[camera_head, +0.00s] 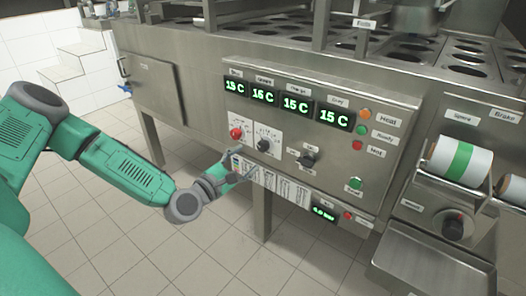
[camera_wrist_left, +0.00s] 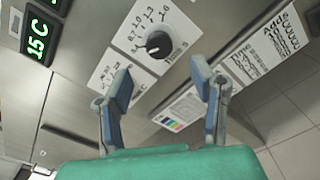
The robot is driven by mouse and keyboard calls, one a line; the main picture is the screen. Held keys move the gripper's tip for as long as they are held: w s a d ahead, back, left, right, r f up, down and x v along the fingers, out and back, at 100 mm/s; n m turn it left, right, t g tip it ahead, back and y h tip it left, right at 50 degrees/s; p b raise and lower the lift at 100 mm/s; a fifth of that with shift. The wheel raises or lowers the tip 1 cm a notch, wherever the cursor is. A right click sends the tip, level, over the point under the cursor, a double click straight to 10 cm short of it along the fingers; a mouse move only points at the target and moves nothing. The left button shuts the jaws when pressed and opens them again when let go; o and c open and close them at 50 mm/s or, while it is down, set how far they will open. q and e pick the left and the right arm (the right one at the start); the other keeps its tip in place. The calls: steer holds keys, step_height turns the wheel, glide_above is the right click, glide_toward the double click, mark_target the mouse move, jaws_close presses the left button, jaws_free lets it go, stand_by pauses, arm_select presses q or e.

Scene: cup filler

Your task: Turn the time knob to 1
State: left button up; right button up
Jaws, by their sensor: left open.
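The time knob (camera_wrist_left: 158,45) is a round black knob on a white dial plate printed with numbers around it. In the head view the black knob (camera_head: 263,145) sits on the steel control panel, right of a red knob (camera_head: 236,133). Which number it points at is too small to tell. My left gripper (camera_head: 240,170) is just in front of the panel, below the two knobs. In the wrist view my left gripper (camera_wrist_left: 163,84) is open and empty, its blue-padded fingers apart from the knob, which lies beyond the gap between them. My right gripper is out of view.
Green digital displays (camera_head: 295,104) line the panel's top. Printed label sheets (camera_head: 285,187) lie below the knobs. A roll holder and tray (camera_head: 433,262) stand at the right.

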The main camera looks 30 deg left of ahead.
mark_target(260, 148)
arm_select(q)
steer(key=w, duration=0.2)
steer(key=w+b, duration=0.1)
steer(key=w, duration=0.4)
steer(key=shift+w+d, duration=0.3)
steer(key=shift+d, duration=0.05)
steer(key=c, duration=1.2)
